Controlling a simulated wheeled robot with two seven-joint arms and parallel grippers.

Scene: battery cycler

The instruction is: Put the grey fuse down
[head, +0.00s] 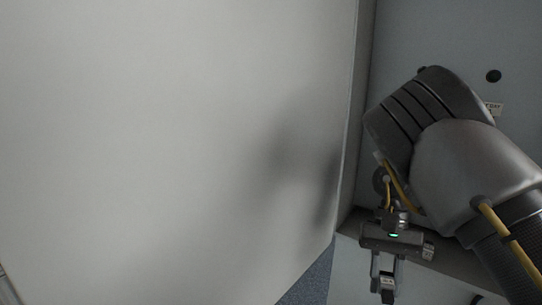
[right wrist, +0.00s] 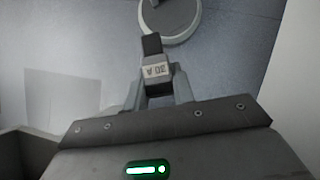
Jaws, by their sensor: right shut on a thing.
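My right gripper (head: 387,283) hangs fingers-down at the lower right of the head view. In the right wrist view its two fingers (right wrist: 157,90) are shut on the grey fuse (right wrist: 155,72), a small block with a pale label and a dark end pointing away from me. The fuse is held clear, with floor-like grey surface far behind it. In the head view it shows only as a small dark piece (head: 388,296) at the fingertips. My left gripper is in neither view.
A large pale panel (head: 170,140) fills the left and middle of the head view, its edge close to my right arm. A round grey-white object (right wrist: 172,18) lies beyond the fuse in the right wrist view. A pale square patch (right wrist: 62,100) is at left.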

